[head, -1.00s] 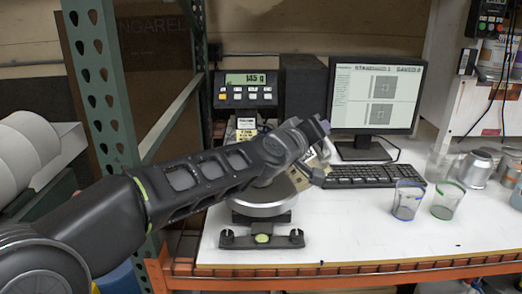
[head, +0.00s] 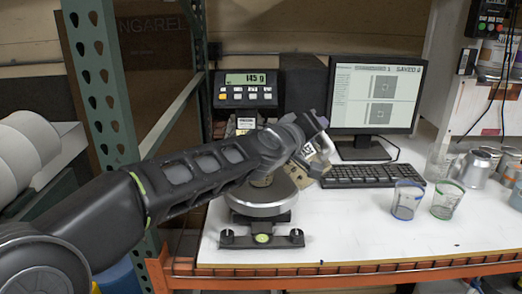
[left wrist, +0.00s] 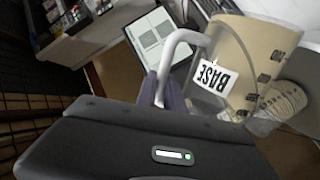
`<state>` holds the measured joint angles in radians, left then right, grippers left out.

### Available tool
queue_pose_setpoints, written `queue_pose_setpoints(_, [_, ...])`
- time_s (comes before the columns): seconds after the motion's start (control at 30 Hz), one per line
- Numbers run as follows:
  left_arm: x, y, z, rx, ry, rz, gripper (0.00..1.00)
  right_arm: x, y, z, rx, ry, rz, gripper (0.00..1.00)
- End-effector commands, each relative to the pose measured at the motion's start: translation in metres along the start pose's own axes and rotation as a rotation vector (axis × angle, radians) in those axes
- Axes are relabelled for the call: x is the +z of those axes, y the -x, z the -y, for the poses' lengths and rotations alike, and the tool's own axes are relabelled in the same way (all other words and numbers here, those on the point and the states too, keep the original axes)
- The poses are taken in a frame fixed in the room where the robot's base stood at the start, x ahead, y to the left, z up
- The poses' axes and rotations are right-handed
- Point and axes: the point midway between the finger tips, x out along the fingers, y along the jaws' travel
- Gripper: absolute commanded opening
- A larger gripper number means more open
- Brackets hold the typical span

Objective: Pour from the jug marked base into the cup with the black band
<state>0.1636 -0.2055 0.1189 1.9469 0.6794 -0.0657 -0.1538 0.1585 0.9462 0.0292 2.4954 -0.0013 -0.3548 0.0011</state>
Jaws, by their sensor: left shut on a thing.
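The jug marked BASE (left wrist: 232,62) is a clear, handled jug with beige contents and a white label. My left gripper (left wrist: 170,88) is shut on its pale handle. In the head view the jug (head: 318,163) is tilted and mostly hidden behind my left gripper (head: 312,128), above the right side of the round scale pan (head: 265,211). A cup with beige contents (left wrist: 284,101) shows beside the jug in the left wrist view. In the head view a beige cup (head: 262,180) on the pan is mostly hidden by my arm; its band colour cannot be told. My right gripper is out of view.
The scale display (head: 246,79) reads 145 g. A keyboard (head: 370,175) and monitor (head: 376,95) stand behind. A blue-banded cup (head: 407,200) and a green-banded cup (head: 446,200) stand at right, near metal cans (head: 476,168).

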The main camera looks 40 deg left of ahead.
Motion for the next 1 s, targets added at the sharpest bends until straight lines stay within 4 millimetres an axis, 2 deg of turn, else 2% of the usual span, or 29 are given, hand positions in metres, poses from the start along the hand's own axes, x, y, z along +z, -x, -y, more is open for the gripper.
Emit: queue_pose_setpoints(1.0, [-0.0104,0.001,-0.0043,0.003,0.048,0.005,0.0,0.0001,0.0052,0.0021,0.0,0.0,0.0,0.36])
